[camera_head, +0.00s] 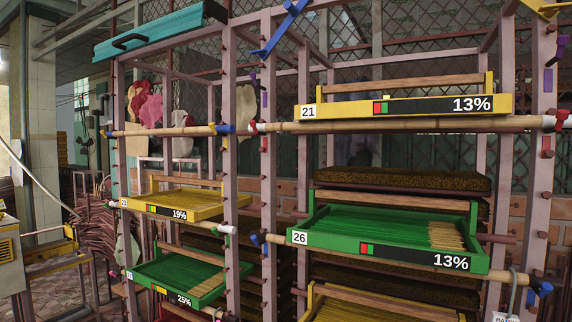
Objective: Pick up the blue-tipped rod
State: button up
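Several bamboo rods lie across the pink rack posts. One rod (165,132) on the upper left rack has a blue right end (226,128). Another rod (510,277), under the green tray marked 26, has a blue left end (257,238) and a blue right end (541,288); the tray hides part of its length. Which of these the task means, I cannot tell. My gripper is not in view.
A yellow tray (330,111) marked 21 rests above the green tray (310,239) marked 26. More trays sit at lower left, including a yellow tray (145,206). A blue bar (281,30) slants across the top. Upright posts (269,180) stand between the bays.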

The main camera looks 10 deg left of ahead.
aim_at(226, 128)
jog(key=i+j, duration=0.1)
jog(key=j, duration=0.35)
jog(key=i+j+z, duration=0.1)
jog(key=j, duration=0.35)
jog(key=i+j+z, duration=0.1)
jog(key=j, duration=0.35)
jog(key=i+j, duration=0.1)
jog(key=j, duration=0.35)
